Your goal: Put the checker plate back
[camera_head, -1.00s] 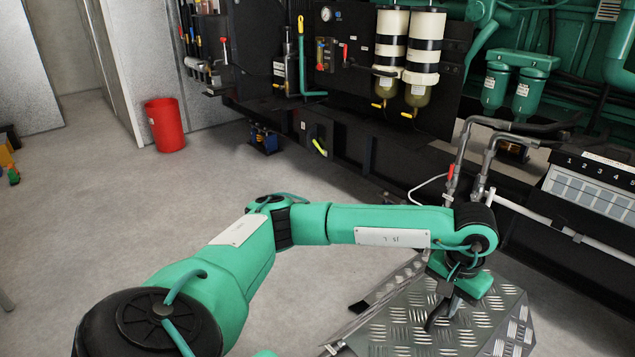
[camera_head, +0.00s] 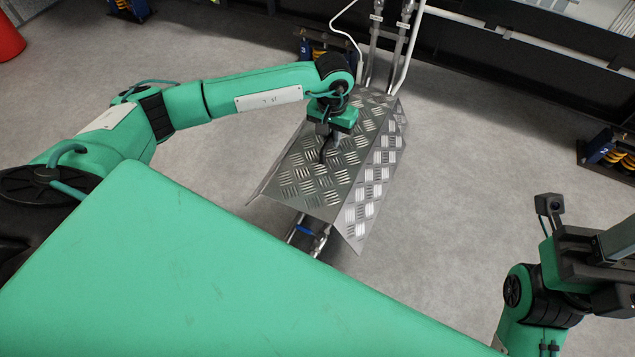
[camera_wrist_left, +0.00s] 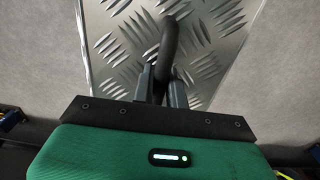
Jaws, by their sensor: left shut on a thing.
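The checker plate (camera_head: 378,185) is a bent silver tread-pattern cover in the middle of the head view. It lies over a pipe run (camera_head: 400,30), whose pipes show at its far and near ends. I cannot tell whether it touches the floor. My left gripper (camera_head: 329,141) is above the plate, shut on its black handle (camera_head: 323,154). In the left wrist view the curved handle (camera_wrist_left: 168,45) stands between the fingers (camera_wrist_left: 163,84), with the plate (camera_wrist_left: 218,38) behind. My right gripper (camera_head: 600,255) is at the right edge, its fingers not clearly visible.
A blue valve lever (camera_head: 303,230) shows at the plate's near end. Blue-and-yellow mounts (camera_head: 612,150) stand by the dark frame rail (camera_head: 520,55) at the back. A red bin (camera_head: 8,40) is at upper left. Bare grey floor lies either side of the plate.

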